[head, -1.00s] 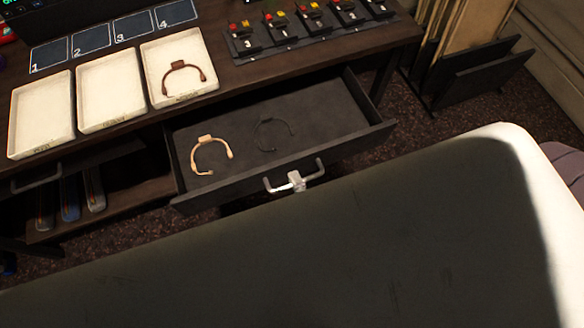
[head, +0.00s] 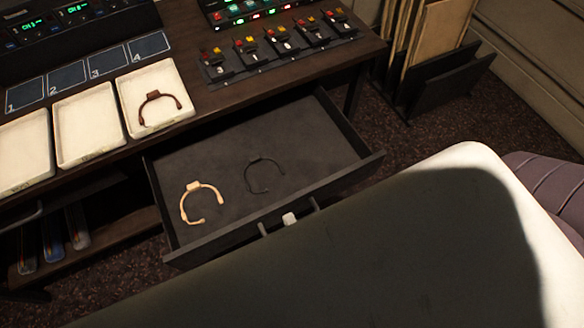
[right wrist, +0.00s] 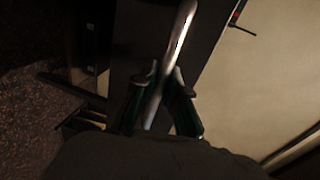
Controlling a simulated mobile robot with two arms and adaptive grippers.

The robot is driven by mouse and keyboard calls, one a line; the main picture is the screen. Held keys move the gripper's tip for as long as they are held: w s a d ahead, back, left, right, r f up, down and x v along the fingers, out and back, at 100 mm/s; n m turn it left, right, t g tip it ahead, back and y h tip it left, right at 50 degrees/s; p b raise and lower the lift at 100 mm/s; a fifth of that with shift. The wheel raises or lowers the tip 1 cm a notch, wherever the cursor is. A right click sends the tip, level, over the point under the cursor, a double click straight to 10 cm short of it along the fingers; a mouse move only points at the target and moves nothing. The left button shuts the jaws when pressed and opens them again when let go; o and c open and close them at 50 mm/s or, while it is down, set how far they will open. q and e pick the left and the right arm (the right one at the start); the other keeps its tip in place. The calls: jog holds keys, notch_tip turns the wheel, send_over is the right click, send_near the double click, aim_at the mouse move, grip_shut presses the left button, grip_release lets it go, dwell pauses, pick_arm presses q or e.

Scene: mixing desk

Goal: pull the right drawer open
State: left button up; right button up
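The right drawer (head: 335,178) stands pulled out from the desk, its dark inside showing. A tan headset (head: 203,188) and a black headset (head: 264,175) lie in it. Its bar handle (head: 315,204) is on the front panel, partly hidden behind my own body. A pale tip of my right gripper (head: 289,218) shows at the middle of the handle. In the right wrist view the two dark fingers of the right gripper (right wrist: 162,95) sit on both sides of the metal handle (right wrist: 181,35), closed around it. My left gripper is not seen.
Pale trays stand on the desk top, one (head: 160,98) holding a brown headset (head: 159,108). The left drawer's handle (head: 25,215) shows at the left edge. A dark rack (head: 437,82) with boards stands right of the desk. Carpet (head: 455,115) lies bare between.

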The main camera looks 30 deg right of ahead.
jog(key=o, duration=0.4)
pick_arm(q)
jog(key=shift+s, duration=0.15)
pick_arm(e)
jog(key=v, duration=1.2)
jog(key=shift+f, duration=0.1)
